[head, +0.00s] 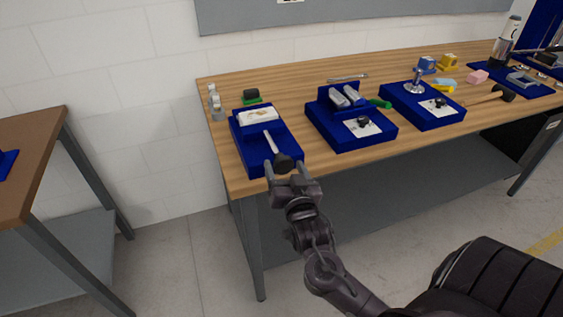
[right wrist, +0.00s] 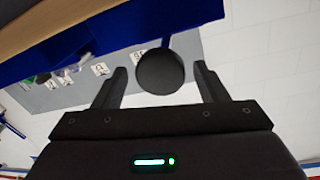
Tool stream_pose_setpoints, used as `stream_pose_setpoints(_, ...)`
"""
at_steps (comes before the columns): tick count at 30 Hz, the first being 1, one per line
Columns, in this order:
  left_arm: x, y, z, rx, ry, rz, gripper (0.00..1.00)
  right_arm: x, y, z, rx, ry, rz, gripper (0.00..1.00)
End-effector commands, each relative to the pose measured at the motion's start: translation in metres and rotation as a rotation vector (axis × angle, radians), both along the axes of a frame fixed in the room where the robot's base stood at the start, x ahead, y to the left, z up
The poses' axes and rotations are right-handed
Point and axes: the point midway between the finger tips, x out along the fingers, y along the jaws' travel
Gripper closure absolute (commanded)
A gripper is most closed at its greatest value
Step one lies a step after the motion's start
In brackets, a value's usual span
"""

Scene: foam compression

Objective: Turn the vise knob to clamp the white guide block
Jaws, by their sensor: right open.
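The vise is a blue block (head: 250,152) at the left end of the wooden bench, with a silver screw and a black round knob (head: 283,163) at its front. The white guide block (head: 258,116) lies at the back of the blue vise. My right gripper (head: 289,172) is open at the knob, at the bench's front edge. In the right wrist view the knob (right wrist: 161,72) sits between the two open fingers (right wrist: 160,85), with a gap visible on each side. My left gripper is not in view.
Two more blue fixtures (head: 350,130) (head: 425,110) stand to the right on the bench (head: 295,95). A black and green brush-like item (head: 251,96) lies behind the vise. A brown table (head: 30,150) stands at the left. Floor in front of the bench is partly free.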

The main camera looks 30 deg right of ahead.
Motion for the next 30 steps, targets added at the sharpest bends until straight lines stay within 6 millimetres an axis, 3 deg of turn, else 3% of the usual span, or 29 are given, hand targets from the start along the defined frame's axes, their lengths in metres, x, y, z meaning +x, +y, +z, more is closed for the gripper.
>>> stream_pose_setpoints(6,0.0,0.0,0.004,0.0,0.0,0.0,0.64,0.017,-0.006,0.0,0.001,-0.001,0.001,0.34)
stream_pose_setpoints(14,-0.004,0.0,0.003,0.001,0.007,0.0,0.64,0.018,-0.006,0.0,0.002,0.0,0.001,0.34)
stream_pose_setpoints(24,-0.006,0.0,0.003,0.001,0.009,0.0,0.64,0.017,-0.006,-0.001,0.002,0.0,0.0,0.76)
stream_pose_setpoints(30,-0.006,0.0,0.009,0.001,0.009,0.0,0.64,0.017,-0.007,0.001,0.129,-0.029,-0.004,0.76)
